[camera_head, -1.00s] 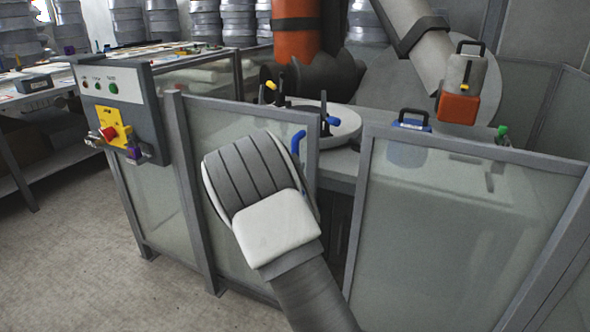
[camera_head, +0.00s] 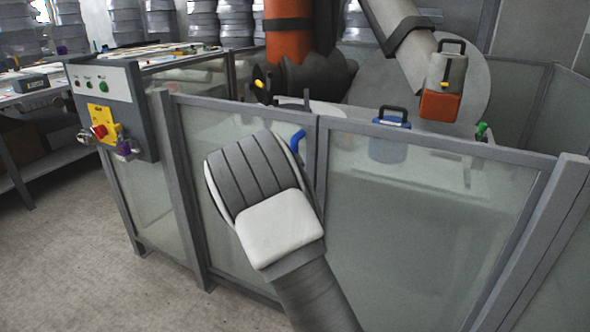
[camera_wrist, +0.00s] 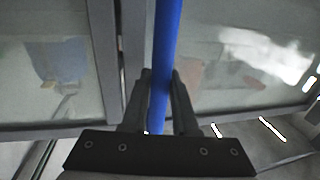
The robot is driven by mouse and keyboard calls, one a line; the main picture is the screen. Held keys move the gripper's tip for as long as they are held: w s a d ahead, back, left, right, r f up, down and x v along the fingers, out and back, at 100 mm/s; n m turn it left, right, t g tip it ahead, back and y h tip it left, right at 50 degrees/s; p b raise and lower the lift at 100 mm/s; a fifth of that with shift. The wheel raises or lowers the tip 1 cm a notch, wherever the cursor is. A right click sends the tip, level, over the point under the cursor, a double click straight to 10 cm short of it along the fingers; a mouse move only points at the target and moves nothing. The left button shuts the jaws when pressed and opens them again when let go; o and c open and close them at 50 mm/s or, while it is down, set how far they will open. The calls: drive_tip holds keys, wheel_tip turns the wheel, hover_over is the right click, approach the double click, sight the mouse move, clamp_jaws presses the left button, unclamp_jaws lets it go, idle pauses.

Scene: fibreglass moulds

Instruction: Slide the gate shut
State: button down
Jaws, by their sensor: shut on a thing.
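The gate (camera_head: 195,150) is a grey-framed, cloudy see-through panel with an upright blue handle (camera_head: 297,141) near its right edge. Right of it stands another framed panel (camera_head: 430,210). Their uprights now stand close side by side, with no wide opening between them; I cannot tell whether they touch. In the wrist view my gripper (camera_wrist: 160,78) is shut around the blue bar of the handle, one finger on each side. In the head view my wrist and arm hide the fingers and the lower middle of the gate.
A control box (camera_head: 112,100) with a red knob on a yellow plate stands at the left. Behind the panels are a blue container (camera_head: 390,140), an orange-and-grey one (camera_head: 443,90) and a large machine arm. Bare floor (camera_head: 80,250) lies at the left front.

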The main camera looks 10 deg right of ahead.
drive_tip(key=shift+s+d+f, duration=0.15)
drive_tip(key=shift+d+f, duration=0.1)
drive_tip(key=c, duration=1.1)
unclamp_jaws()
drive_tip(key=o, duration=0.4)
drive_tip(key=shift+r, duration=0.15)
drive_tip(key=shift+s+a, duration=0.2)
drive_tip(key=p+v, duration=0.3)
drive_tip(key=v, duration=1.4)
